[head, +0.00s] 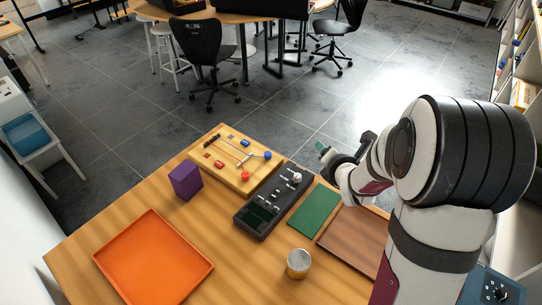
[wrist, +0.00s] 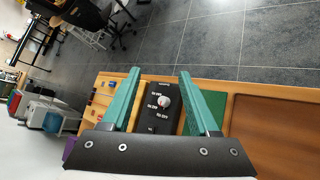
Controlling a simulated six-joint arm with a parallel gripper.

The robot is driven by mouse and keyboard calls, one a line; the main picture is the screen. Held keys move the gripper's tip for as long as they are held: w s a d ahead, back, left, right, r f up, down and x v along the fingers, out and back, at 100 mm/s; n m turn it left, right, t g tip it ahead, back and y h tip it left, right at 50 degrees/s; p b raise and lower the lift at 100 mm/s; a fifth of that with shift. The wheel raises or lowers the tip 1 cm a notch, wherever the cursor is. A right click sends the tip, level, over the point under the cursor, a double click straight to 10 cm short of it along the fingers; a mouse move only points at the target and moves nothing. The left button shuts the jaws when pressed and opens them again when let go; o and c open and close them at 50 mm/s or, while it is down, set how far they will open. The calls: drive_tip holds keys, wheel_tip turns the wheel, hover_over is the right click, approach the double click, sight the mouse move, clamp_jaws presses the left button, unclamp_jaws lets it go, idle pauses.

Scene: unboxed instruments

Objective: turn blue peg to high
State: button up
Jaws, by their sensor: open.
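A yellow board (head: 213,165) lies at the back of the table, with thin metal rods and small red and blue parts on it. A round blue peg (head: 267,155) stands at its right corner, and a round red peg (head: 245,175) is at its front corner. I cannot read any "high" mark on the board. My gripper (head: 322,148) is to the right of the board, above the table's far edge. The blue peg is not clear in that view.
A black instrument (head: 258,214) with a pale knob (head: 297,177) stands right of the board; its knob (wrist: 163,102) shows between my fingers. Also around are a purple block (head: 185,180), orange tray (head: 152,212), green mat (head: 315,210), brown tray (head: 355,238) and metal can (head: 298,263).

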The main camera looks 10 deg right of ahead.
drive_tip(key=s+d+f+m+g+h, duration=0.2)
drive_tip(key=s+d+f+m+g, duration=0.25)
drive_tip(key=m, duration=0.85)
drive_tip(key=s+a+f+m+g+y, duration=0.2)
drive_tip(key=s+a+f+m+y, duration=0.25)
drive_tip(key=m, duration=1.05)
drive_tip(key=w+a+r+m+t+y, duration=0.25)
drive_tip(key=a+m, duration=0.25)
drive_tip(key=m, duration=0.5)
drive_tip(key=w+a+r+m+t+y, duration=0.1)
drive_tip(key=w+a+r+m, duration=0.3)
drive_tip(key=m, duration=0.6)
drive_tip(key=w+r+m+t, duration=0.4)
drive_tip(key=r+m, duration=0.2)
drive_tip(key=m, duration=0.5)
approach(268, 154)
drive_tip(key=shift+h, duration=0.3)
drive_tip(key=x, duration=0.8)
drive_tip(key=shift+w+a+f, duration=0.1)
drive_tip(key=shift+w+a, duration=0.15)
drive_tip(key=shift+w, duration=0.1)
clamp_jaws()
